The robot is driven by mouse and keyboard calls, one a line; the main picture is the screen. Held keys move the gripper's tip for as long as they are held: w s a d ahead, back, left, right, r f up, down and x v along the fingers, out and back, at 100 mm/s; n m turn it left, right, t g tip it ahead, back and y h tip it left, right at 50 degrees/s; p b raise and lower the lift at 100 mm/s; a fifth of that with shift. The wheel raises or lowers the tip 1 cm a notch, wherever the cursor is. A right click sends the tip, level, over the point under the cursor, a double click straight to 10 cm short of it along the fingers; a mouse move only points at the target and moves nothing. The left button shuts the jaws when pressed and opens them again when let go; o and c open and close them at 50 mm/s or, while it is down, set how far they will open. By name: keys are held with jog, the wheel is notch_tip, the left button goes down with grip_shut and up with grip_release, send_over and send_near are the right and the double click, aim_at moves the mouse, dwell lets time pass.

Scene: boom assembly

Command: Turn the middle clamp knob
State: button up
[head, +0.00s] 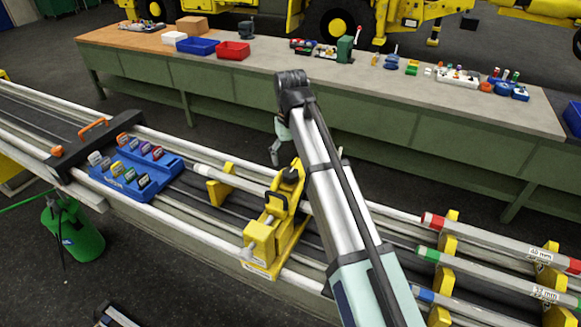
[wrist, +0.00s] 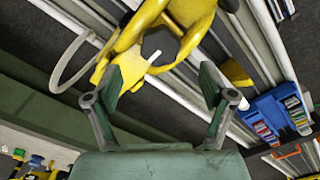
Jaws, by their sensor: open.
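The yellow clamp (head: 262,240) stands across the pale rails in the middle of the head view. A dark knob-like part (head: 291,175) sits at its upper end, close beside my arm. My gripper (head: 276,152) hangs just above and to the left of that part, with a gap between them. In the wrist view my gripper (wrist: 163,92) is open and empty, its two green fingers wide apart. Yellow clamp parts (wrist: 190,22) show beyond the fingertips, with a dark, many-sided shape (wrist: 158,42) among them. No contact shows.
A blue rack (head: 135,172) with several coloured tags sits on the rails at left. Colour-ended rods (head: 490,239) lie in yellow holders at right. A long workbench (head: 330,82) with trays and parts stands behind. A green canister (head: 75,232) stands on the floor.

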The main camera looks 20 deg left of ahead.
aim_at(290, 172)
jog(key=shift+f+p, duration=0.8)
jog(key=shift+f, duration=2.15)
jog(key=shift+c, duration=0.3)
jog(key=c, duration=1.1)
